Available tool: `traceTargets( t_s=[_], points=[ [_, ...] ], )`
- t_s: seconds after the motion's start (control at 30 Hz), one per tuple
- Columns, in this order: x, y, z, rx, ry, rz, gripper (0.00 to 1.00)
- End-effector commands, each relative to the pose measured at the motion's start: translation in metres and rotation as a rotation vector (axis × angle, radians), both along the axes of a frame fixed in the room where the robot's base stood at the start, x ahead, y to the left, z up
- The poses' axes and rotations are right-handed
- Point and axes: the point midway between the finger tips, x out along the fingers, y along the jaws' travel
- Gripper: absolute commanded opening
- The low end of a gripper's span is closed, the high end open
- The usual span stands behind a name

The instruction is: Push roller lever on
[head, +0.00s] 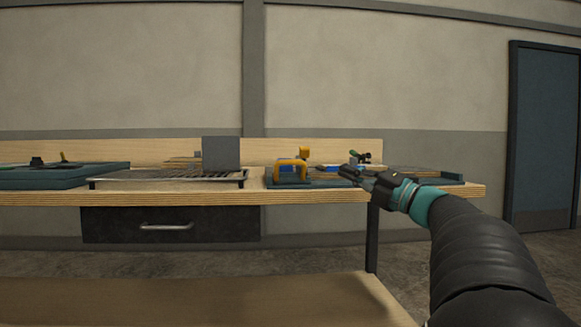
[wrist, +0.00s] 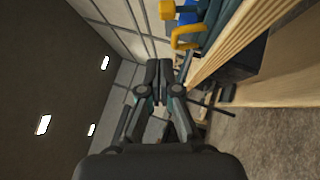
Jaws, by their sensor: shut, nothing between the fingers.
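My gripper (head: 348,169) is at the right part of the workbench, level with the bench-top objects and in front of some of them. In the wrist view its fingers (wrist: 159,72) are together and empty, pointing away from the bench edge. A yellow bent handle (head: 288,168) stands on a dark teal panel left of my gripper; the wrist view shows the handle (wrist: 187,36) apart from the fingers. A small dark piece with a green end (head: 356,155) shows just behind my gripper. I cannot tell which part is the roller lever; my gripper hides some of this area.
The wooden bench (head: 200,198) has a drawer (head: 165,225) below its top. A wire rack (head: 165,180) and an upright grey panel (head: 221,154) stand left of the yellow handle. A teal tray (head: 70,178) lies at far left. Free air lies in front of the bench.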

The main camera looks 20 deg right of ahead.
Motion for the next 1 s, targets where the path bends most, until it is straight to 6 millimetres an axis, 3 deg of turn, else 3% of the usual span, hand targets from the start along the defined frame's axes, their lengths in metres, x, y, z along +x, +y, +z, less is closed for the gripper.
traceTargets(
  t_s=[0.13,0.57,0.77,1.0],
  points=[
    [-0.007,-0.006,-0.012,-0.059,0.003,0.049,0.00],
    [-0.007,-0.005,-0.012,-0.070,0.002,0.061,0.00],
    [0.010,0.006,-0.007,-0.069,0.002,0.064,0.00],
    [0.047,0.029,0.005,-0.070,0.002,0.064,0.00]
  ],
)
